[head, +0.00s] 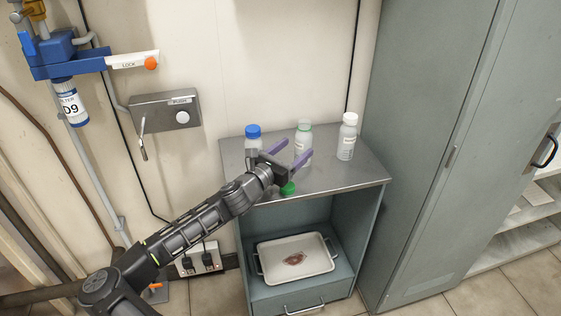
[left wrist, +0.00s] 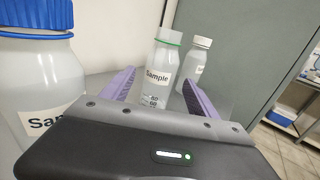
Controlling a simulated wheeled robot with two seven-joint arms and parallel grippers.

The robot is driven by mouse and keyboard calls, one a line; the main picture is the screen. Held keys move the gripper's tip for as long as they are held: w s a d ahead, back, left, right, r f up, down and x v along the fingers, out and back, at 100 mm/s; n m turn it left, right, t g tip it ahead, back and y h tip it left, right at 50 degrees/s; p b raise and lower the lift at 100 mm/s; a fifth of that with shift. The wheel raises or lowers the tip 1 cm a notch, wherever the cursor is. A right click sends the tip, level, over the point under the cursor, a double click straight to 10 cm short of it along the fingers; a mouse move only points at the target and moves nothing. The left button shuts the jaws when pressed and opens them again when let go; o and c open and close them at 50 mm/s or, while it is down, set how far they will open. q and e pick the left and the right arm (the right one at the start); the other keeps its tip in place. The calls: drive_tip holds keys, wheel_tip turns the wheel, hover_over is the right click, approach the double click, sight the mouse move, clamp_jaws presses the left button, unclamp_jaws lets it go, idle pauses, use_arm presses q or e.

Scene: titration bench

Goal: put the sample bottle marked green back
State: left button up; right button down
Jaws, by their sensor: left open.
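The green-marked sample bottle (head: 303,146) stands upright on the grey cabinet top (head: 341,178), with a green ring at its neck. In the left wrist view this bottle (left wrist: 159,76) shows a "Sample" label and appears ahead, between the purple fingers. My left gripper (head: 288,152) is open and empty, its fingers pointing at the bottle; I cannot tell whether they reach around it. A green cap (head: 288,188) lies near the cabinet's front edge, below the gripper. My right gripper is out of view.
A blue-capped bottle (head: 253,137) stands close on the left, partly behind my gripper. A white-capped bottle (head: 347,137) stands to the right. A tray (head: 328,264) sits on the shelf below. A tall grey locker (head: 430,130) borders the right; the cabinet top's right front is clear.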

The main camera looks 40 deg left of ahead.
use_arm(q)
drive_tip(key=s, duration=0.7)
drive_tip(key=shift+s+d, duration=0.15)
drive_tip(key=shift+d, duration=0.05)
